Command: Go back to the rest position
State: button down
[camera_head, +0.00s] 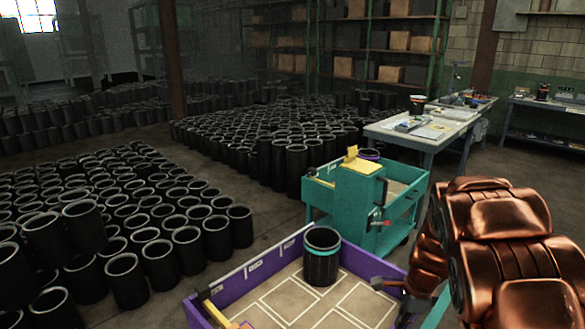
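Black rubber sleeves (186,245) stand upright in large groups on the floor at the left and middle. One black sleeve with a teal band near its top (321,257) stands upright on the bed of a purple-walled cart (232,284) at the bottom centre. A sleeve with a purple rim (370,154) shows partly behind the yellow-topped part of a teal cart (317,198). Copper-coloured rounded links, which look like my folded arm, fill the lower right.
A work table (424,133) stands behind the teal cart, with shelves of boxes (342,67) farther back. Some bare floor (248,238) lies left of the carts.

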jog(key=s+a+r+n+g, duration=0.1)
jog(key=s+a+r+n, duration=0.2)
jog(key=s+r+n, duration=0.35)
jog(key=s+a+r+n, duration=0.3)
jog(key=s+a+n, duration=0.1)
jog(key=s, duration=0.5)
jog(key=s+a+r+n+g+h, duration=0.1)
jog(key=s+r+n, duration=0.2)
jog(key=s+n, duration=0.6)
jog(key=s, duration=0.7)
jog(key=shift+a, duration=0.4)
jog(key=shift+d, duration=0.15)
